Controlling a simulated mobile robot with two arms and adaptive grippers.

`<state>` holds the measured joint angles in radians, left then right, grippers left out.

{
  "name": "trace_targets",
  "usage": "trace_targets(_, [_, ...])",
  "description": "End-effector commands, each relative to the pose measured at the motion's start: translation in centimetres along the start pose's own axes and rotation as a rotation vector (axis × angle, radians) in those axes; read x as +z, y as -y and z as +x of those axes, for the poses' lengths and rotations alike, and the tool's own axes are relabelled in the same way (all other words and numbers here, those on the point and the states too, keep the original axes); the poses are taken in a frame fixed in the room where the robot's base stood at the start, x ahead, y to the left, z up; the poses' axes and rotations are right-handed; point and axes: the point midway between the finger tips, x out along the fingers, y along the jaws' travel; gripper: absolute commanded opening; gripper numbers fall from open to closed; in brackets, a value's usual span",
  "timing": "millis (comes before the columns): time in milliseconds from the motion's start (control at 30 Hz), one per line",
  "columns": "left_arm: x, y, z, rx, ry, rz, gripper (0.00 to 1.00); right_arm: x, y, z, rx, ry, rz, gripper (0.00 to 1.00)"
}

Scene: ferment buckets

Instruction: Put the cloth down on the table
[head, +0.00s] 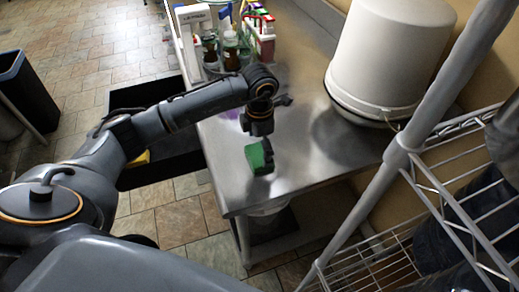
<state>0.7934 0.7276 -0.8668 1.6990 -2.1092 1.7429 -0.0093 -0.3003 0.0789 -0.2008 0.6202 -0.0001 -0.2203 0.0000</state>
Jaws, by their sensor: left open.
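A small green piece (257,160), which looks like the folded cloth, is at the front part of the steel table (300,185). My left gripper (268,158) is directly over and beside it, pointing down, with its fingers open. The fingers are dark and small here, and they partly hide the cloth. I cannot tell whether they still touch it. My right gripper is not in view.
Bottles (230,50), a white box (193,20) and red-and-white cartons (262,38) stand at the table's back. A large white bucket (385,55) stands at the right. A wire shelf (450,165) is at the right. Bare steel lies between cloth and bucket.

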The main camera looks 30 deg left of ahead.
Motion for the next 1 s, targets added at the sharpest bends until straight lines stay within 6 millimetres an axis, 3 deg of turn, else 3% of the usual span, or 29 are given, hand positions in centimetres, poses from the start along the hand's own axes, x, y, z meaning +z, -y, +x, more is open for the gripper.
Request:
trace_targets(300, [0.1, -0.1, -6.7, 0.006, 0.004, -0.001, 1.0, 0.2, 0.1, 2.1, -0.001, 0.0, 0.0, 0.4])
trace_targets(500, [0.0, -0.1, -9.7, 0.004, 0.002, -0.001, 1.0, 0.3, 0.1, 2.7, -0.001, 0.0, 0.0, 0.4])
trace_targets(700, [0.0, 0.0, -10.7, 0.001, 0.0, -0.001, 1.0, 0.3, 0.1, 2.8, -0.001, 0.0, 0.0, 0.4])
trace_targets(1000, [0.2, 0.3, -10.5, -0.008, 0.009, 0.004, 1.0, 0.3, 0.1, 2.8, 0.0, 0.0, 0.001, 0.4])
